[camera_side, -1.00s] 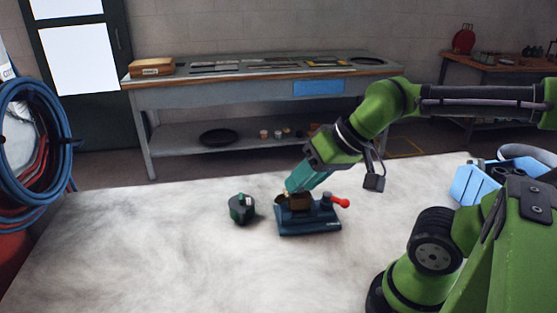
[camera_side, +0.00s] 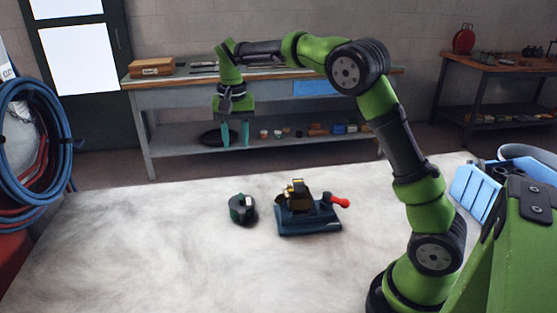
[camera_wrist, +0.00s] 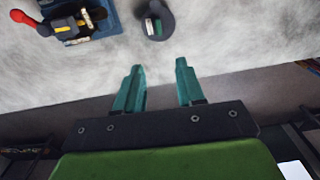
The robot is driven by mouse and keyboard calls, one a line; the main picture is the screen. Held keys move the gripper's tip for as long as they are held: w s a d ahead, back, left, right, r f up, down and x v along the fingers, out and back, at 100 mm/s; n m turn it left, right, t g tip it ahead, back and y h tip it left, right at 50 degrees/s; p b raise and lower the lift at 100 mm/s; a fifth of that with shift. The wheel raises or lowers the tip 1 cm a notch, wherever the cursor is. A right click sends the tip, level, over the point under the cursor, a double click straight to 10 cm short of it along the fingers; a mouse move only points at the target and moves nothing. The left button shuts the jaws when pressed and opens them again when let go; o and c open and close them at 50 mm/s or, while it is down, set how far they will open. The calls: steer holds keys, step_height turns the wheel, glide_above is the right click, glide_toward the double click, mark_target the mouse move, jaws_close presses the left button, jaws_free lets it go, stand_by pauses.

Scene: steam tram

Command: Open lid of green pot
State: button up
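The green pot (camera_side: 242,209) is a small, dark, round thing with a green part on top, standing on the white table. In the wrist view the pot (camera_wrist: 155,20) is near the top edge, beyond my fingertips, and a pale patch shows on its top. It is too small to tell how its lid sits. My gripper (camera_side: 235,144) points down, high above the table's far side. Its two teal fingers are apart with nothing between them, as the wrist view of my gripper (camera_wrist: 159,67) also shows.
A blue vise-like device (camera_side: 308,222) with a red-tipped handle (camera_side: 341,202) stands right of the pot and bears a dark and yellow block (camera_side: 296,195). The white table (camera_side: 140,255) is otherwise clear around them. A grey workbench (camera_side: 170,93) stands behind.

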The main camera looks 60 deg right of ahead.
mark_target(241, 196)
steer(key=f, duration=1.6)
steer(key=shift+s+a+f, duration=0.1)
steer(key=shift+s+f, duration=0.1)
steer(key=shift+f, duration=0.1)
jaws_close()
